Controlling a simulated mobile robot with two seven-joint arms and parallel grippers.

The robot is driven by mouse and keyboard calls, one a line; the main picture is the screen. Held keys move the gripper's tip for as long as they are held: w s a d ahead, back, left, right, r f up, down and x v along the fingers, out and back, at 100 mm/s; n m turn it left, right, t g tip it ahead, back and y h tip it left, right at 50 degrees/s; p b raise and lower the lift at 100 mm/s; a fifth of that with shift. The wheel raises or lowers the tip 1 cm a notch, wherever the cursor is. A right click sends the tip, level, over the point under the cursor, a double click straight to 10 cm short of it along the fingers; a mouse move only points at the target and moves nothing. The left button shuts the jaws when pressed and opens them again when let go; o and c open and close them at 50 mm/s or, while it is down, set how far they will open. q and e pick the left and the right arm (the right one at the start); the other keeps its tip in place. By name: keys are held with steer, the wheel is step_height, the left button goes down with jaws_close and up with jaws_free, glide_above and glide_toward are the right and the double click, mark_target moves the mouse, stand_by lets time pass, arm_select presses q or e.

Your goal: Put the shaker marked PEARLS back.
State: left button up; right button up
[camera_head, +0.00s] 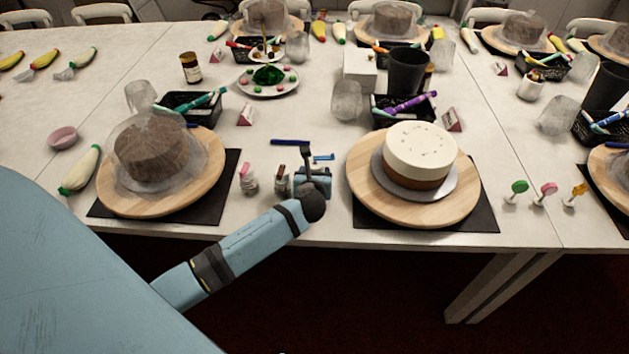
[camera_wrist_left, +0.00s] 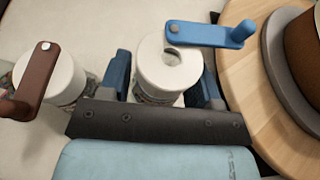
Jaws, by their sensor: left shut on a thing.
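My left gripper (camera_head: 313,180) is at the table's near side, between the two turntables. In the left wrist view its two blue fingers are on either side of a white shaker (camera_wrist_left: 160,72) with a blue swivel lid, and it is shut on it. In the head view the gripper mostly hides this shaker, with its blue lid (camera_head: 323,157) showing above. Just left stands a shaker with a brown lid (camera_head: 282,181), also in the left wrist view (camera_wrist_left: 62,80). Farther left is a shaker with a pink lid (camera_head: 248,181). I cannot read any label. My right gripper is not in view.
A white-topped cake with small flecks (camera_head: 420,152) sits on the right wooden turntable (camera_head: 365,190), close to the held shaker. A covered brown cake (camera_head: 150,148) is on the left turntable (camera_head: 205,180). A dark blue pen (camera_head: 289,142) lies behind the shakers.

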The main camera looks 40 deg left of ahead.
arm_select(q)
step_height(320, 180, down, 2)
steer(key=shift+f, duration=0.15)
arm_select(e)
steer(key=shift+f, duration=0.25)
arm_select(q)
steer(key=o, duration=1)
